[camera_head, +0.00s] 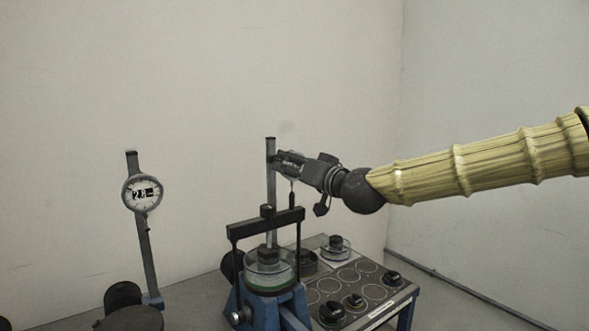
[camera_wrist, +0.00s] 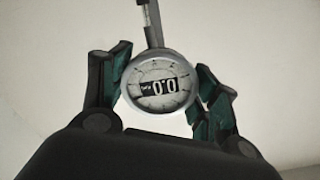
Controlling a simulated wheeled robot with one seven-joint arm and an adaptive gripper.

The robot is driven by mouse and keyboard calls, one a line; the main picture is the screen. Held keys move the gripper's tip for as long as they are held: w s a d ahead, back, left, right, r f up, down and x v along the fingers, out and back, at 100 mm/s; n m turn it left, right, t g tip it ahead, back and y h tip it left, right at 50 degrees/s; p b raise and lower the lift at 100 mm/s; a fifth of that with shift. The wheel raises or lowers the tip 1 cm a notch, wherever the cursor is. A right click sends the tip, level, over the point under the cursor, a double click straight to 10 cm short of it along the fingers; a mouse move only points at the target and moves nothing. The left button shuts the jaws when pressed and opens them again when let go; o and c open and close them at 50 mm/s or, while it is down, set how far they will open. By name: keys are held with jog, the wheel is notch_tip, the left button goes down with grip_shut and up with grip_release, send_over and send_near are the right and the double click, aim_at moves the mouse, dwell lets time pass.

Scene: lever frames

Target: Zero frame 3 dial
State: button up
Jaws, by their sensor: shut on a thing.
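In the wrist view a round dial (camera_wrist: 160,101) with a silver rim sits between the two fingers of my gripper (camera_wrist: 162,78). Its display reads 0.0, and the stem rises above it. The dark green finger pads are against both sides of the rim. In the head view my gripper (camera_head: 282,160) is at the upper part of an upright grey post (camera_head: 271,182) behind a blue lever frame (camera_head: 262,308). The dial face is hidden there by the gripper. I cannot read a frame number.
Another dial (camera_head: 142,193) stands on a tilted grey post at the left, reading about 2.8. A black crossbar (camera_head: 262,223) spans the blue frame above a clear cell (camera_head: 268,270). At the right, a grey table (camera_head: 372,308) with ring marks carries several dark weights (camera_head: 332,312).

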jog(key=shift+d, duration=0.1)
jog(key=o, duration=1.1)
jog(key=shift+d, duration=0.1)
jog(key=shift+c, duration=0.2)
jog(key=v, duration=1.2)
